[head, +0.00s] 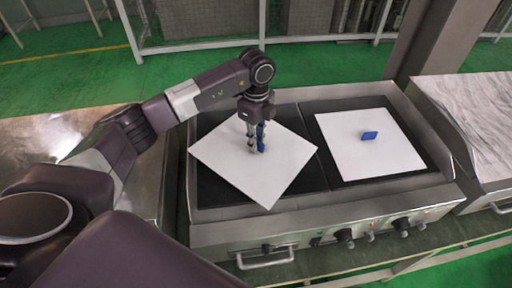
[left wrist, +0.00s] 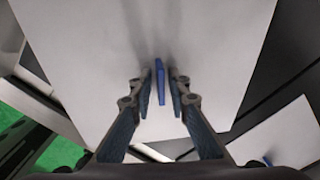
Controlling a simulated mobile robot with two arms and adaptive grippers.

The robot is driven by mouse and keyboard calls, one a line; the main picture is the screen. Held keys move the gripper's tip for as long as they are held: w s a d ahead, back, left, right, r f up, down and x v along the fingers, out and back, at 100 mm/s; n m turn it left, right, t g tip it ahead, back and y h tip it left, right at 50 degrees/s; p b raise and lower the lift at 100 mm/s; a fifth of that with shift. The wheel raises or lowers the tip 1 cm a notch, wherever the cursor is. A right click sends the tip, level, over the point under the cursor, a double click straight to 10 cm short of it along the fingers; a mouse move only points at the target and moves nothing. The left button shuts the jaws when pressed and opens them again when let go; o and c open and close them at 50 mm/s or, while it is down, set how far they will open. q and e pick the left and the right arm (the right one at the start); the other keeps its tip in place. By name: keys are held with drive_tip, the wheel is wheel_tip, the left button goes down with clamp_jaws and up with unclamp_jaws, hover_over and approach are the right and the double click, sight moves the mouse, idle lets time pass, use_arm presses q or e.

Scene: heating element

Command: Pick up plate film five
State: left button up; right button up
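Two white square plate films with small blue handles are in the head view; no number shows on either. The left plate film (head: 215,150) is turned at an angle over the left black heating plate, and its front corner reaches over the heater's front rim. My left gripper (head: 256,148) points down at its middle. In the left wrist view, its blue handle (left wrist: 160,80) stands between my left fingers (left wrist: 161,98), with a narrow gap visible on each side. The right plate film (head: 360,150) lies on the right heating plate, its blue handle (head: 370,135) free. My right gripper is not in view.
The heater (head: 345,215) has a raised metal rim, front knobs (head: 345,236) and a handle. A metal table (head: 60,150) is at the left and a pale-topped bench (head: 485,120) at the right. A pillar (head: 440,40) stands behind the heater.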

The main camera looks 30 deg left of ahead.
use_arm(q)
drive_tip(key=shift+c, duration=0.4)
clamp_jaws()
drive_tip(key=shift+d+r, duration=0.1)
